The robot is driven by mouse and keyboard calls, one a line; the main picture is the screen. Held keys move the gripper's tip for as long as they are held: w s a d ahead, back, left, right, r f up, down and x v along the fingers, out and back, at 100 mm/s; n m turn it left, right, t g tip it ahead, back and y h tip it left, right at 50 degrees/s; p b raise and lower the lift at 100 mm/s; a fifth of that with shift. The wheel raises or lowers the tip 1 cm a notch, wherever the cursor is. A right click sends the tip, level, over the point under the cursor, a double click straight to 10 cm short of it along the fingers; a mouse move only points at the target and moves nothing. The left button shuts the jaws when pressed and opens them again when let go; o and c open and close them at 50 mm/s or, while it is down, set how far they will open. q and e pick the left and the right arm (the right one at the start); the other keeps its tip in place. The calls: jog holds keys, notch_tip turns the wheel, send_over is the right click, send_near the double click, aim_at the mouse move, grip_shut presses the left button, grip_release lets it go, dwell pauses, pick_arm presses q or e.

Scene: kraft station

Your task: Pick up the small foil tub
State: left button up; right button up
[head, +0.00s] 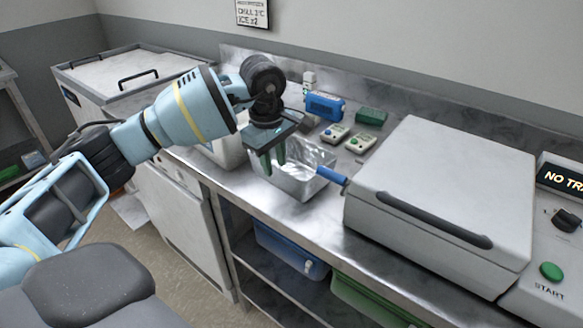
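The foil tub (296,181) is a shiny, crinkled silver container on the steel counter, in the middle of the head view. My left gripper (273,161) points down over the tub's left side. Its two green fingers stand a little apart, with a narrow gap between them, and nothing is clearly held. The fingers overlap the tub's left rim in the picture; I cannot tell whether they touch it. They hide part of the tub's left and back. My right gripper is not in view.
A blue handle (332,176) sits at the tub's right edge. A large grey lidded machine (440,185) stands close to the right. Behind are two small white devices (335,133), a blue box (324,106) and a green block (371,117). The counter's front edge is near.

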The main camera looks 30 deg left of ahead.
aim_at(277, 187)
pick_arm(q)
jog(key=shift+w+f, duration=0.2)
jog(key=shift+f, duration=2.35)
grip_shut()
